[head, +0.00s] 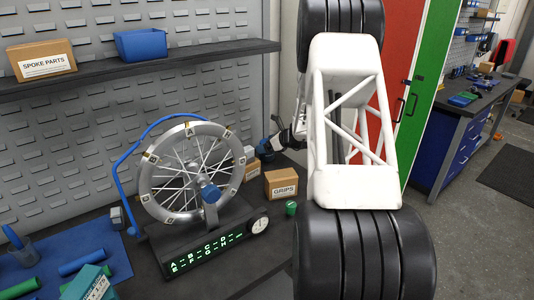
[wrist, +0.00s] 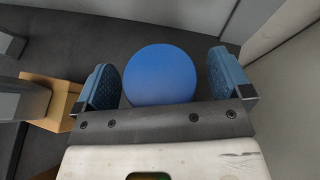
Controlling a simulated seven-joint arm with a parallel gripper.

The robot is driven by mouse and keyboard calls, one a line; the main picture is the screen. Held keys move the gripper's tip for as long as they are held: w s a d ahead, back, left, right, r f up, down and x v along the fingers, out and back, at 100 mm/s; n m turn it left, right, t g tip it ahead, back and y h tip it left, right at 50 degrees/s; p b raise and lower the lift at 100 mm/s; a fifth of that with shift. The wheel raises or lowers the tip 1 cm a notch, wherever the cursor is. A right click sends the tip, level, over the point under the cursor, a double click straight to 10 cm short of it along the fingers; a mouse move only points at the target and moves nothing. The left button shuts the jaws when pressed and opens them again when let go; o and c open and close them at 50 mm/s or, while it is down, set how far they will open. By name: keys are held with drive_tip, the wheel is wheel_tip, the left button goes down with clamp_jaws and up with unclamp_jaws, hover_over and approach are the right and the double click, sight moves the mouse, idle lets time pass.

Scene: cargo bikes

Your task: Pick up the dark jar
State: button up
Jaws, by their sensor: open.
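In the wrist view, a round, plain blue top (wrist: 160,76) lies between the fingers of my gripper (wrist: 162,80). It looks like the top of a jar seen from above, but its sides are hidden and I cannot tell if they are dark. My gripper is open, with a blue pad on each side of the round top and a visible gap at the right. In the head view my gripper (head: 268,147) is at the back of the bench, partly behind my arm. I cannot make out the jar clearly there.
A cardboard box marked GRIPS (head: 281,184) stands on the bench close to my gripper. A wheel in a stand (head: 190,215) is to the left. A small green item (head: 291,208) is in front of the box. A shelf (head: 150,65) overhangs the back.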

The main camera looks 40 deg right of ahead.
drive_tip(key=c, duration=1)
drive_tip(key=shift+r, duration=0.15)
drive_tip(key=shift+c, duration=0.2)
drive_tip(key=shift+r, duration=4.9)
